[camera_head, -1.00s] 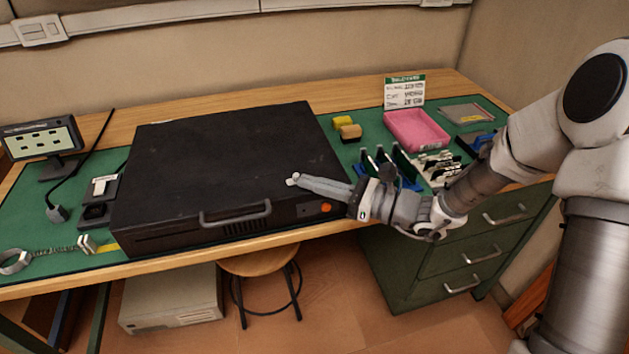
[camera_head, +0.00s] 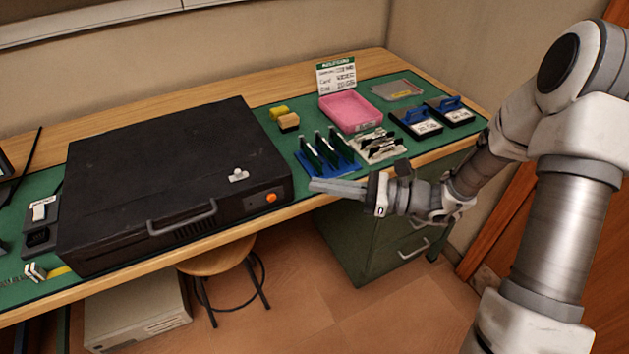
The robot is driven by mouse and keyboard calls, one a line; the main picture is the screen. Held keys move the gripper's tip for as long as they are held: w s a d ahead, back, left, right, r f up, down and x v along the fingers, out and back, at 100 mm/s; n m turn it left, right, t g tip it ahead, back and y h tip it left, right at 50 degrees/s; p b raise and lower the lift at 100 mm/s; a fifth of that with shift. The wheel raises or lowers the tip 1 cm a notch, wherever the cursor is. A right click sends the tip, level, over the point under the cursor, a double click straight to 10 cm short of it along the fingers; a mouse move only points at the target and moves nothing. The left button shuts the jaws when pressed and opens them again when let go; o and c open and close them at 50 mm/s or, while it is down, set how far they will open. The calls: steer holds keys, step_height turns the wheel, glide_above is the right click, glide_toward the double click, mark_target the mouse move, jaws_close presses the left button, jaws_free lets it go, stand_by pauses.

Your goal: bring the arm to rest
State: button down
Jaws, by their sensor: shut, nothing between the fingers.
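My gripper (camera_head: 312,186) is shut and empty. Its fingers point left, just in front of the desk's front edge by the right front corner of the black case (camera_head: 170,165). My arm (camera_head: 470,180) reaches in from the right side of the view. The black case lies closed on the green mat, with a grey handle and an orange button on its front. A small silver piece (camera_head: 238,175) sits on the case's top near its front right corner, apart from the fingers.
A blue rack (camera_head: 318,168) with upright boards stands close behind my gripper, beside a white rack (camera_head: 378,150). A pink tray (camera_head: 350,112) and a small sign (camera_head: 336,75) are further back. A stool (camera_head: 218,260) and green drawers (camera_head: 370,240) stand below the desk.

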stand_by(0.4)
steer(key=s+d+r+n+g+h, duration=0.2)
steer(key=s+n+h, duration=0.4)
steer(key=s+n, duration=0.1)
steer(key=s+d+r+n+g+h, duration=0.2)
steer(key=s+d+r+n+h, duration=0.1)
steer(key=s+n+h, duration=0.3)
steer(key=s+d+r+n+t+h, duration=0.4)
steer(key=d+r+n+t+h, duration=0.25)
steer(key=d, duration=0.45)
step_height(320, 180, up, 15)
steer(key=p, duration=1.3)
steer(key=shift+f+t+y+p, duration=0.15)
steer(key=shift+t+y+p, duration=0.2)
steer(key=shift+t+p, duration=0.1)
